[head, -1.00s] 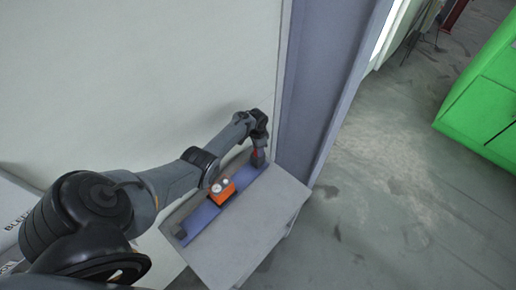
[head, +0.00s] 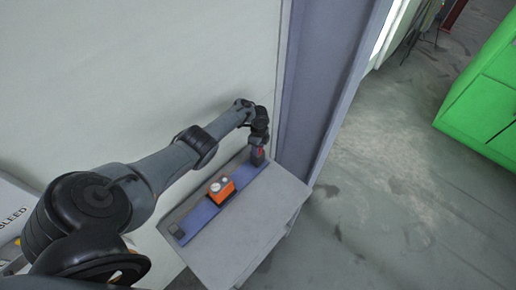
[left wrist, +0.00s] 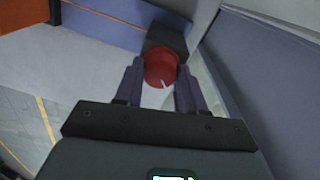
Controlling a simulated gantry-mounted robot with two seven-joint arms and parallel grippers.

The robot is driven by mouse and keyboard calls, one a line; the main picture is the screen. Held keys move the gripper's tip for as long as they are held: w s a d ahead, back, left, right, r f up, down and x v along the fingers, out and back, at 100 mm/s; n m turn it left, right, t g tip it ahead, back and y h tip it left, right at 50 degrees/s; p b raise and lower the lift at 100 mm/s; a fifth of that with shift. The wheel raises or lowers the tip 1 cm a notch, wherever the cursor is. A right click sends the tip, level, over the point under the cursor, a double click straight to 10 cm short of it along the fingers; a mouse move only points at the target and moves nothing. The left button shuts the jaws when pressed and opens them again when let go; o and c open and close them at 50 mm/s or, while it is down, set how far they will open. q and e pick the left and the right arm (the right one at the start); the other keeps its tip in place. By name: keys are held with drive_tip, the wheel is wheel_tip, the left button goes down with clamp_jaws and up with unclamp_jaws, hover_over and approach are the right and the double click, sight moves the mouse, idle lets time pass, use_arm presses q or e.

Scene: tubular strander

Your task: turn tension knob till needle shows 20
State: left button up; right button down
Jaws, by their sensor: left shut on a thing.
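The red knob (left wrist: 160,66) sits on a dark block (left wrist: 165,38) in the left wrist view, with a short white mark on its face. My left gripper (left wrist: 158,88) has one finger on each side of the knob and is shut on it. In the head view my left gripper (head: 257,158) is at the far right end of the blue strip (head: 205,212), and only a bit of red shows there. An orange box (head: 221,191) with a white dial face stands on the strip; the needle is too small to read. My right gripper is not in view.
The strip lies on a grey table (head: 245,237) against a pale wall (head: 130,70). A blue-grey post (head: 325,90) rises close beyond the gripper. A small dark block (head: 175,230) is at the strip's near left end. A green cabinet (head: 490,100) stands far right.

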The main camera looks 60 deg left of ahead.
use_arm(q)
drive_tip(key=m+b, duration=0.2)
drive_tip(key=m, duration=0.2)
drive_tip(key=shift+f+m, duration=0.1)
drive_tip(key=shift+m, duration=0.2)
drive_tip(key=shift+m+b, duration=0.9)
drive_tip(key=shift+m, duration=1.1)
drive_tip(key=o, duration=1.1)
drive_tip(key=shift+s+d, duration=0.1)
drive_tip(key=shift+c, duration=0.2)
drive_tip(key=shift+r, duration=0.2)
drive_tip(key=r+p, duration=0.1)
drive_tip(key=r, duration=0.5)
drive_tip(key=shift+w+r, duration=0.15)
drive_tip(key=shift+w, duration=0.05)
drive_tip(key=shift+r+p, duration=2.15)
drive_tip(key=shift+p, duration=0.2)
